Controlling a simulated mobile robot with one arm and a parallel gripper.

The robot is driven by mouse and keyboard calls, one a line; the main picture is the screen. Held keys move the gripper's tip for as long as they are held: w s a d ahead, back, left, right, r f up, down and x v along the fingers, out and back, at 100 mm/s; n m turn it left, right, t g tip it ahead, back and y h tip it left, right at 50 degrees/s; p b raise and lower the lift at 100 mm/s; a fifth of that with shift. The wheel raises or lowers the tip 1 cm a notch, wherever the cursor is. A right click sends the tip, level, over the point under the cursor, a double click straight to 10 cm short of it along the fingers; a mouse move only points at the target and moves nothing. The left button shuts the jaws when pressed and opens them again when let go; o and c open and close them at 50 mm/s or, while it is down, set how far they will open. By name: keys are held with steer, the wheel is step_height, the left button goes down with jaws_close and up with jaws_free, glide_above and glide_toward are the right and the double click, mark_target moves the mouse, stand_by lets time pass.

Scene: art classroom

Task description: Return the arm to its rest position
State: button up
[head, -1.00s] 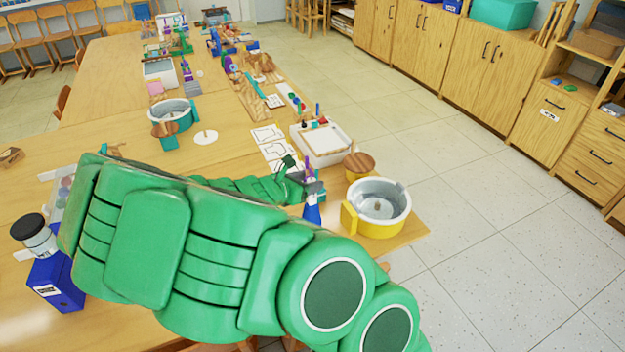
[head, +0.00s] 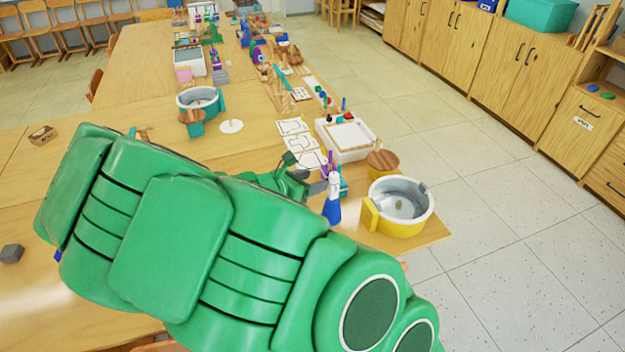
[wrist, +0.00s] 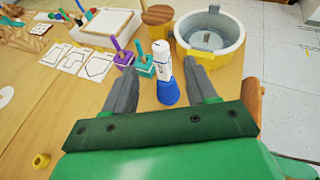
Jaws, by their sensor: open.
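My green arm stretches across the front of the table in the head view, with my gripper (head: 305,182) at its far end. In the wrist view my gripper (wrist: 160,68) is open, its two grey fingers apart. A bottle with a blue base and white top (wrist: 166,80) stands upright on the table, seen between the fingers with a gap on either side. The same bottle (head: 332,200) shows just right of the gripper in the head view. Nothing is seen held.
A yellow-and-white pot (head: 398,228) stands at the table's right corner, near a wooden-lidded container (head: 382,163). A white tray (head: 345,154) and outline cards (head: 297,133) lie behind. A grey cube (head: 11,253) is at left. Floor (head: 520,220) on the right is clear.

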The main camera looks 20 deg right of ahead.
stand_by(0.4)
steer(key=s+a+r+m+g+y, duration=0.25)
steer(key=s+m+g+y, duration=0.3)
steer(key=s+m, duration=0.9)
steer(key=s+a+r+m+g+y, duration=0.1)
steer(key=s+a+r+m+y, duration=0.3)
steer(key=a, duration=0.4)
steer(key=s+a+r+m+y, duration=0.3)
steer(key=s+a+y, duration=0.25)
steer(key=a, duration=0.25)
steer(key=s+d+r+m+h, duration=0.1)
steer(key=s+d+r+h, duration=0.1)
steer(key=s+d, duration=0.7)
steer(key=d+g, duration=0.1)
steer(key=d, duration=0.1)
steer(key=shift+d+r+m+h, duration=0.3)
steer(key=shift+d+m, duration=0.05)
steer(key=shift+d, duration=0.05)
